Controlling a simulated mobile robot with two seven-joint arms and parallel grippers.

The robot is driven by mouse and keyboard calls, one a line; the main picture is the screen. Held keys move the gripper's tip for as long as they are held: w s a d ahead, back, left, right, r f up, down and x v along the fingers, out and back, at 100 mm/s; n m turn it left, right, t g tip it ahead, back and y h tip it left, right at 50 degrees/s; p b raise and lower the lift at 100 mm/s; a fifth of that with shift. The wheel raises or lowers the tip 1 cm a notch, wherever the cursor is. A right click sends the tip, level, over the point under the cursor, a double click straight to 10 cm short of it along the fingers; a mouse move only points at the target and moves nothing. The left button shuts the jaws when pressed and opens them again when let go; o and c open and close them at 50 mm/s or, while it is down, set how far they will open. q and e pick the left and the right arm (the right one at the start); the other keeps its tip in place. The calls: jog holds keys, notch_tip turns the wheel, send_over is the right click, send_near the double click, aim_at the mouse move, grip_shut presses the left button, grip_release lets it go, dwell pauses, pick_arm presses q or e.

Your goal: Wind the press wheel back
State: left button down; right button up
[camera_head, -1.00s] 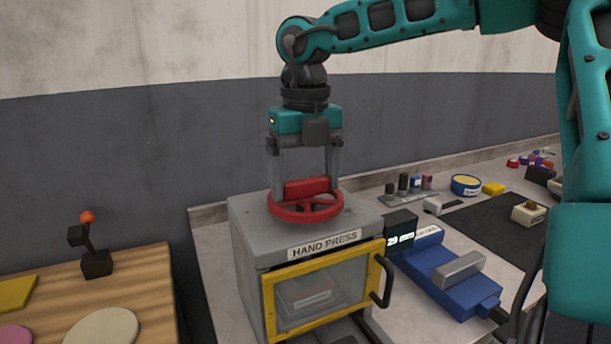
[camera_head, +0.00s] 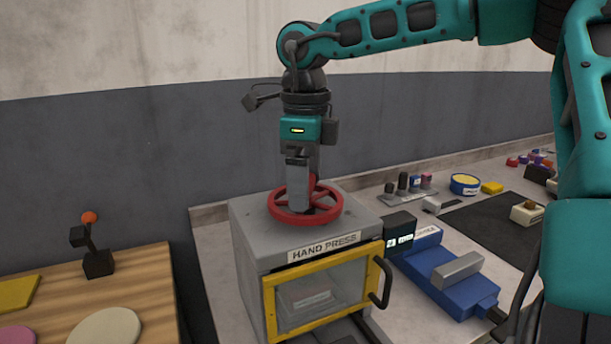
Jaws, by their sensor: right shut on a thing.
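The red press wheel (camera_head: 277,214) lies flat on top of the grey hand press (camera_head: 246,242), a box with a yellow-framed glass door (camera_head: 322,291). The door is closed, and a pale block shows dimly behind the glass. My right gripper (camera_head: 301,203) points straight down over the middle of the wheel and is shut on its red raised part, with its fingers seen edge-on, one behind the other. A small dark display (camera_head: 401,241) stands beside the press; its digits are too small to read surely. My left gripper is not in view.
A blue vise-like device (camera_head: 453,278) sits right of the press.

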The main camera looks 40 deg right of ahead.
jog(key=n+p, duration=0.1)
jog(key=n, duration=1.1)
jog(key=shift+n, duration=0.4)
jog(key=n, duration=1.1)
jog(key=shift+n, duration=0.4)
jog(key=o, duration=0.8)
jog(key=shift+o, duration=0.2)
jog(key=shift+r, duration=0.1)
